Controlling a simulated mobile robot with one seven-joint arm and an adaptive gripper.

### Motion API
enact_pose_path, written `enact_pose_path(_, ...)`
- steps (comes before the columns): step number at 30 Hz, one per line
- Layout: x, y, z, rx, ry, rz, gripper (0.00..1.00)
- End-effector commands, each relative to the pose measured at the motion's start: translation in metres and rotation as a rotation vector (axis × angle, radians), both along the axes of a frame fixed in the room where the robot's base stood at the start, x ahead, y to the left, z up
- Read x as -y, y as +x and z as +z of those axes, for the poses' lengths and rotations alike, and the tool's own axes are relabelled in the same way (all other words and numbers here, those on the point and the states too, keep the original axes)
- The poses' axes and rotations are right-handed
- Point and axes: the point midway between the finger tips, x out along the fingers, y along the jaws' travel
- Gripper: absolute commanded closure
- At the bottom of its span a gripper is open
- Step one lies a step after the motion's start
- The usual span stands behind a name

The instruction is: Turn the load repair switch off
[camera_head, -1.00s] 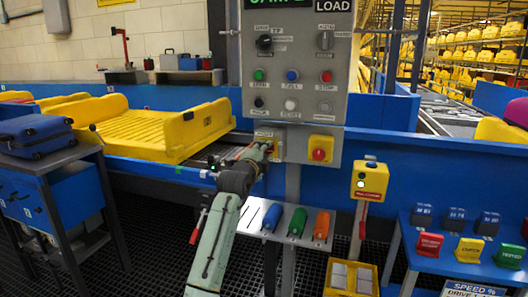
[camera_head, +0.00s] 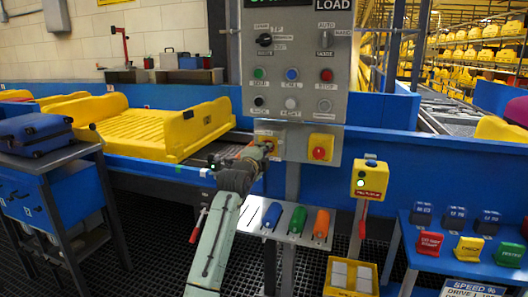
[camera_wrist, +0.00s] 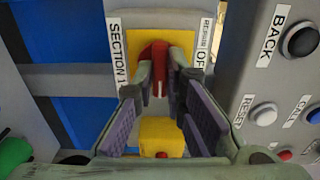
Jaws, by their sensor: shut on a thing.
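The repair switch is a red handle (camera_wrist: 157,52) on a yellow plate (camera_wrist: 190,23) in the wrist view. Labels beside it read "SECTION 1" on the left and "REPAIR" and "OFF" on the right. My gripper (camera_wrist: 161,78) has its two fingers on either side of the handle and is shut on it. The fingertips hide part of the handle. In the head view my gripper (camera_head: 268,147) is at the yellow plate (camera_head: 268,133), low on the left of the grey LOAD panel (camera_head: 293,104). It hides the handle there.
A red button on a yellow box (camera_head: 320,148) sits right of the switch. Knobs and push buttons (camera_head: 292,74) fill the panel above. A yellow tray (camera_head: 165,130) lies on the conveyor at left. Coloured handles (camera_head: 296,220) stand on a shelf below.

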Motion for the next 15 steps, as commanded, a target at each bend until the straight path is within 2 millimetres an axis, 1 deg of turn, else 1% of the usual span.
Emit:
enact_pose_path(8, 0.0004, 0.0, -0.0014, -0.034, -0.105, 0.0, 1.0)
enact_pose_path(15, 0.0013, 0.0, -0.0016, -0.095, -0.294, -0.002, 1.0)
